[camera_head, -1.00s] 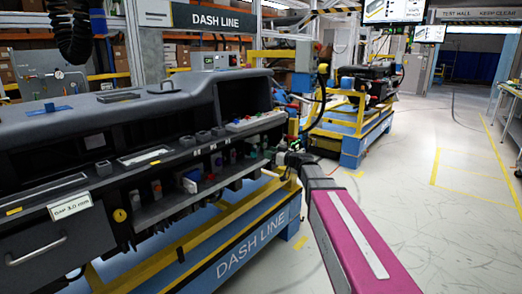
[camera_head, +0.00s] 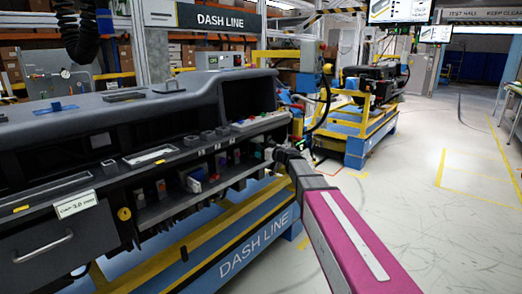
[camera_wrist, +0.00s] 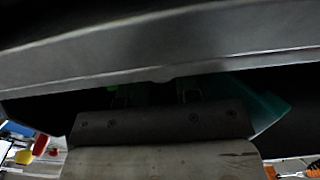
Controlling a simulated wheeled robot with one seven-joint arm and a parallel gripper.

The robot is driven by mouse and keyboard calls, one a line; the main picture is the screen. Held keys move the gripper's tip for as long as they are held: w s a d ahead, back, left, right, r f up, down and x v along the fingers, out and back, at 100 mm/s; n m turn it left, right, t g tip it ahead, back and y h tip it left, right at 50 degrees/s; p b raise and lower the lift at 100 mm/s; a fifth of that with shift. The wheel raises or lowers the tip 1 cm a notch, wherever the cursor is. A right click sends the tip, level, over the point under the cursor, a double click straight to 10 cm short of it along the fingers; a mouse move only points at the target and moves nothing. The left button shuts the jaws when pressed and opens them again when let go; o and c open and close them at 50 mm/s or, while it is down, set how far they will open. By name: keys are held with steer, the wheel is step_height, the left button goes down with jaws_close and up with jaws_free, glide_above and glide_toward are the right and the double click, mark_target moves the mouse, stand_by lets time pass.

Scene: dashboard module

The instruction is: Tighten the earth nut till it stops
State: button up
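The dashboard module (camera_head: 150,100) stands on a yellow and blue cart at the left of the head view. My arm reaches in from the lower right, and my gripper (camera_head: 282,154) is at the right end of the module's lower shelf. In the wrist view a grey edge (camera_wrist: 160,45) crosses close in front of the camera. My gripper's body shows below it, and its fingers are lost in the dark under the edge. A teal part (camera_wrist: 262,108) shows behind the gripper. I cannot make out the earth nut in either view.
Several small coloured parts line the shelf (camera_head: 160,205) left of my gripper. A second cart (camera_head: 365,135) stands behind at the right. The floor (camera_head: 430,200) right of my arm is clear.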

steer(key=shift+m, duration=0.8)
steer(key=o, duration=0.6)
